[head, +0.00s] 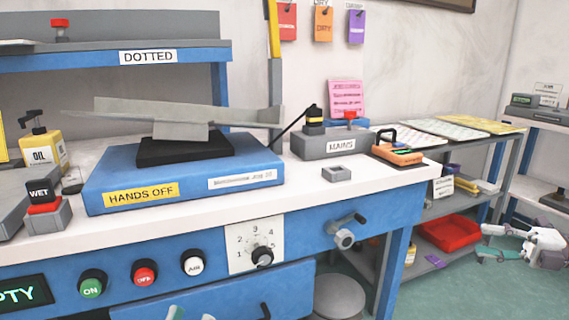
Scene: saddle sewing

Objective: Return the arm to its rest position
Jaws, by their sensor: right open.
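My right gripper (484,241) is at the right edge of the head view, white and grey with green finger pads. Its fingers are apart and point left, with nothing between them. It appears in front of the shelf rack's lower part and the floor, clear of the bench. At the bottom edge, small pale green and white tips of what looks like my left gripper (190,314) show in front of the bench's drawer. The rest of it is cut off, so its opening cannot be judged.
The blue bench with a white top (310,185) carries a blue HANDS OFF machine base (190,180), an oil bottle (44,148), a MAINS box (327,145) and an orange device (398,153). A crank handle (345,232) juts from its front. A red tray (450,233) sits on the rack. A round stool (339,297) stands below.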

